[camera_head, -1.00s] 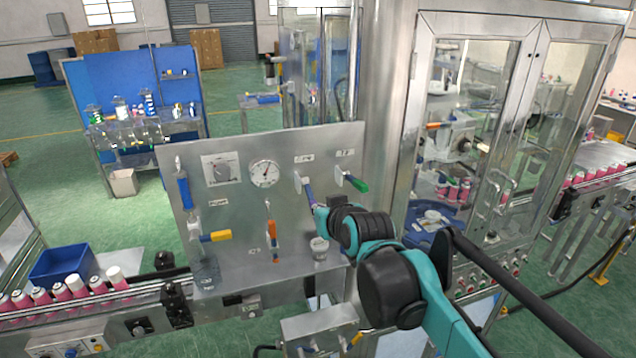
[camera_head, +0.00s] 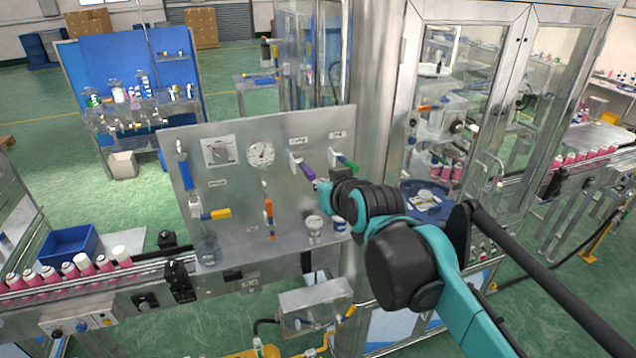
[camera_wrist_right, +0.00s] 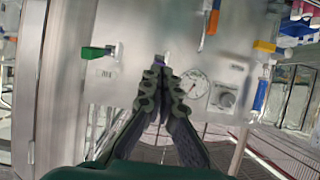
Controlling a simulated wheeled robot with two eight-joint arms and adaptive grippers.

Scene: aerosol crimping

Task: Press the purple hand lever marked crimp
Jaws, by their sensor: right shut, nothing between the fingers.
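The purple hand lever (camera_head: 307,170) slants down to the right from its pivot on the metal panel (camera_head: 235,245) in the head view. The small label above it is too blurred to read. My right gripper (camera_head: 321,185) is at the lever's lower end, its fingers partly hidden by its own wrist. In the right wrist view, the closed fingertips (camera_wrist_right: 161,70) point at the panel, with a bit of purple (camera_wrist_right: 160,59) just beyond them. I cannot tell whether they touch the lever. The right gripper is shut and empty. My left gripper is not in view.
A green lever (camera_head: 345,162) is close to the right of the purple one. A gauge (camera_head: 261,155), an orange lever (camera_head: 269,212), a yellow lever (camera_head: 216,213) and a blue lever (camera_head: 185,174) are to the left.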

